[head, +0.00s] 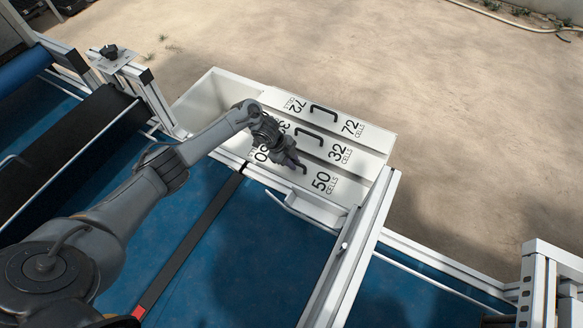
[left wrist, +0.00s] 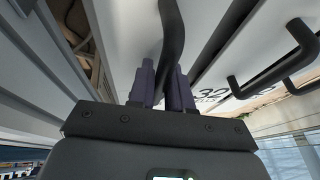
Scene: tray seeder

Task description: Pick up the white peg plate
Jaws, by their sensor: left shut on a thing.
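Several white peg plates stand side by side in a white bin (head: 198,103). They are marked 72 (head: 352,128), 32 (head: 340,153) and 50 (head: 324,183) cells, and the 72 and 32 plates show black handles. My left gripper (head: 294,163) is over the front plate, the one marked 50. In the left wrist view the gripper (left wrist: 165,74) is shut on a black handle (left wrist: 172,28) of a white plate (left wrist: 128,40). The 32 plate (left wrist: 232,88) is beside it there. In the head view the held handle is mostly hidden by the gripper. My right gripper is out of view.
A blue belt surface (head: 240,262) lies in front of the bin, with a white rail (head: 362,245) at its right. A white post with a black knob (head: 110,53) stands left of the bin. Bare floor (head: 440,90) lies behind and to the right.

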